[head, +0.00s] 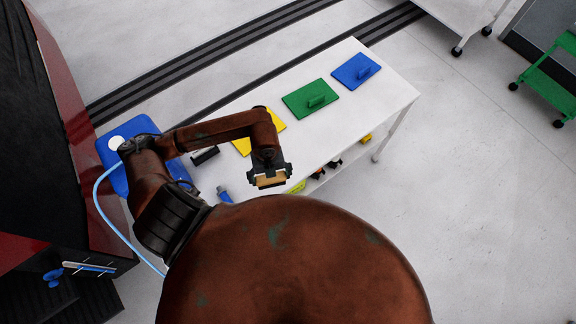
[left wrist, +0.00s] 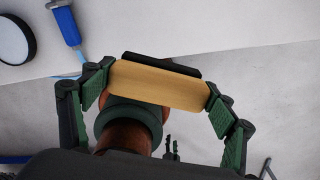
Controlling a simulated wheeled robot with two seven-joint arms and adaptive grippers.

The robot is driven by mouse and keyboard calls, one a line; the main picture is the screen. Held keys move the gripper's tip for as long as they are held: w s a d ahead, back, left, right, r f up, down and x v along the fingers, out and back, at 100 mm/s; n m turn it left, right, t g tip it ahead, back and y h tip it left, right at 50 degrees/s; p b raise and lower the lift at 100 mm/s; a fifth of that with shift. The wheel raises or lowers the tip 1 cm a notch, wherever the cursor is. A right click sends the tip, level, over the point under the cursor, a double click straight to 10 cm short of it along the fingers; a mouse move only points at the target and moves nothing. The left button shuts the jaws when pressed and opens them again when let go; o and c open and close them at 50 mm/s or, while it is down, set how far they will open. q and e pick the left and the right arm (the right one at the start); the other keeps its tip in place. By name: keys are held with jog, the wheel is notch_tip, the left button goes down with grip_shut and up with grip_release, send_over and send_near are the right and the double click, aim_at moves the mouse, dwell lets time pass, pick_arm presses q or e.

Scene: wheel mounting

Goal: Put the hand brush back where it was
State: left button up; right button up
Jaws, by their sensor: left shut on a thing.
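The hand brush shows in the left wrist view as a pale wooden block (left wrist: 160,86) with a dark strip along its far edge. My left gripper (left wrist: 157,91) is shut on it, with one finger at each end of the block. In the head view the left gripper (head: 268,178) holds the brush (head: 269,183) above the near edge of the white table (head: 345,125). The brush is clear of the tabletop in the picture, but its height is hard to judge. My right gripper is not in view.
Yellow (head: 243,146), green (head: 310,98) and blue (head: 356,70) plates lie along the table. A black item (head: 205,156) and a blue-handled tool (head: 223,194) lie toward the left. A blue piece with a white disc (head: 116,143) is at the left end. Small things sit on a lower shelf.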

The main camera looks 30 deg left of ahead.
pick_arm(q)
jog(key=n, duration=0.4)
jog(key=shift+s+a+r, duration=0.3)
jog(key=shift+s+a, duration=0.05)
jog(key=shift+a, duration=0.05)
jog(key=shift+w+n, duration=0.1)
jog(key=shift+n, duration=0.2)
jog(key=w+f, duration=0.3)
jog(key=w, duration=0.1)
jog(key=w+f+p, duration=0.1)
jog(key=w+f, duration=0.2)
jog(key=w, duration=0.1)
jog(key=w+f+p, duration=0.1)
jog(key=w+f, duration=0.1)
jog(key=w, duration=0.3)
jog(key=shift+f, duration=0.4)
jog(key=shift+w+f, duration=0.3)
jog(key=shift+f, duration=0.2)
notch_tip(320, 180, down, 3)
jog(key=shift+r+p, duration=0.1)
jog(key=shift+p, duration=0.55)
jog(key=shift+w+f, duration=0.1)
jog(key=shift+f, duration=0.1)
